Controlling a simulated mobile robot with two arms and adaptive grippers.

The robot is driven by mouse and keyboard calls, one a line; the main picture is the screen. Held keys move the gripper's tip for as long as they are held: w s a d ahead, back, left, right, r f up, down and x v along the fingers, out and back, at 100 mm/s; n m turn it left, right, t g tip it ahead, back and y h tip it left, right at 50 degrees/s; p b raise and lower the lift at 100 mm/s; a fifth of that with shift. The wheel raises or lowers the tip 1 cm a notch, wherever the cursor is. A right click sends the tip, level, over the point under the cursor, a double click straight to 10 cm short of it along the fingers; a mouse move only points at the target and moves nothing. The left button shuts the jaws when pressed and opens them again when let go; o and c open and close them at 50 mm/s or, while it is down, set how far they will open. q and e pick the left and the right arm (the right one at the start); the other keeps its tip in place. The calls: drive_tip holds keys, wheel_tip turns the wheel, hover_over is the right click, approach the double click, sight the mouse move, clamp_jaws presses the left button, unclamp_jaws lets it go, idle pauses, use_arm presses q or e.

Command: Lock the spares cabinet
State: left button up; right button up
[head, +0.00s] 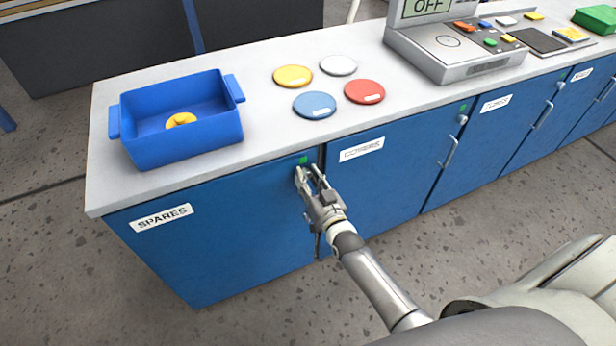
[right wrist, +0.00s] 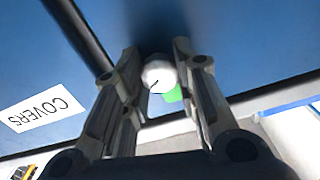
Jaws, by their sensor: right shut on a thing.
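The spares cabinet (head: 220,240) is the blue front at the left end of the counter, with a SPARES label (head: 161,217). Its door looks closed. My right gripper (head: 307,173) is at the door's upper right corner, shut on a pale round lock knob (right wrist: 158,72). The knob sits between the fingertips in the right wrist view and has a short dark slanted line on its face. A green mark (head: 303,160) shows just above the gripper, and it also shows beside the knob in the right wrist view (right wrist: 174,94). My left gripper is not in view.
A blue bin (head: 190,145) with a yellow ring (head: 181,120) stands on the counter. Several coloured discs (head: 315,104) lie to its right, then a grey device (head: 455,55) reading OFF. The covers cabinet (head: 395,170) adjoins on the right. Floor in front is clear.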

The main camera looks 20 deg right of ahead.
drive_tip(key=m, duration=0.5)
drive_tip(key=shift+m, duration=0.3)
idle(0.4)
drive_tip(key=o, duration=1.1)
drive_tip(key=shift+c, duration=0.2)
drive_tip(key=s, duration=1.2)
